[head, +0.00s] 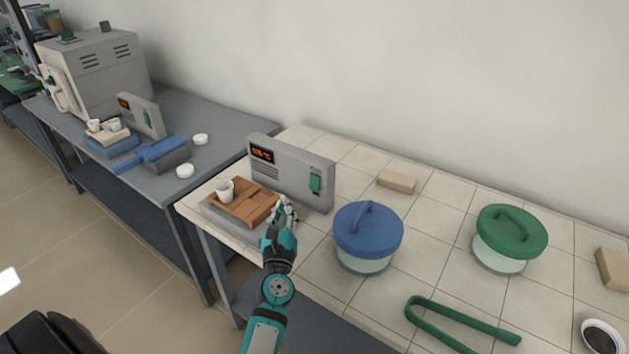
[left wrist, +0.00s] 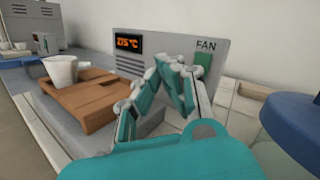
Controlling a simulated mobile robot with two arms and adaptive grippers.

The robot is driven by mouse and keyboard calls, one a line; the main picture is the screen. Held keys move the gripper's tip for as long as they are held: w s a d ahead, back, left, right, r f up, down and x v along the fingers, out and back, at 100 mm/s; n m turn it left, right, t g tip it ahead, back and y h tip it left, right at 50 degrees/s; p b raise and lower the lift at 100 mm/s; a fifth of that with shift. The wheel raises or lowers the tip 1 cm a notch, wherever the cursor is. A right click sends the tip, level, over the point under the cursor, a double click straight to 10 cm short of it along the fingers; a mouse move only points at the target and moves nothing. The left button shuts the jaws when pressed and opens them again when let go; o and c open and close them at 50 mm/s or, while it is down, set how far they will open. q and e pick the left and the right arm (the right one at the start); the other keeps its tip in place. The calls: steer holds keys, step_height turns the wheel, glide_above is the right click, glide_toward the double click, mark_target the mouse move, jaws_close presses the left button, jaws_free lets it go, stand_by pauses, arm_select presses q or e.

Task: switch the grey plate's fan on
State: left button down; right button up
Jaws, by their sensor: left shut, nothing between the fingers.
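The grey plate (head: 222,222) stands on the tiled bench with an upright grey panel (head: 285,170) behind it. The panel has an orange display (head: 262,154) and a green fan switch (head: 315,183). In the left wrist view the switch (left wrist: 203,62) sits under the word FAN, its lower part hidden by my fingers. My left gripper (head: 287,203) is shut and empty, in front of the panel, low and left of the switch in the head view. In the left wrist view the fingertips (left wrist: 173,66) appear just left of the switch; I cannot tell whether they touch. My right gripper is not in view.
A brown wooden block (head: 243,207) with a white cup (head: 224,190) lies on the plate. A blue-lidded jar (head: 368,232), a green-lidded jar (head: 510,235) and green tongs (head: 455,325) are to the right. A second panel and a furnace (head: 95,72) stand on the left bench.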

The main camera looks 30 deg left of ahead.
mark_target(314, 183)
arm_select(q)
steer(key=w+d+b, duration=0.1)
steer(key=w+b, duration=0.1)
steer(key=w, duration=0.6)
steer(key=shift+f, duration=0.35)
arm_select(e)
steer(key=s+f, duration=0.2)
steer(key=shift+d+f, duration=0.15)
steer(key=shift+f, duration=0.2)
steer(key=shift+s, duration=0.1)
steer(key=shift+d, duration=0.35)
arm_select(q)
steer(key=shift+w+b, duration=0.1)
steer(key=shift+b, duration=0.25)
steer(key=shift+w, duration=0.3)
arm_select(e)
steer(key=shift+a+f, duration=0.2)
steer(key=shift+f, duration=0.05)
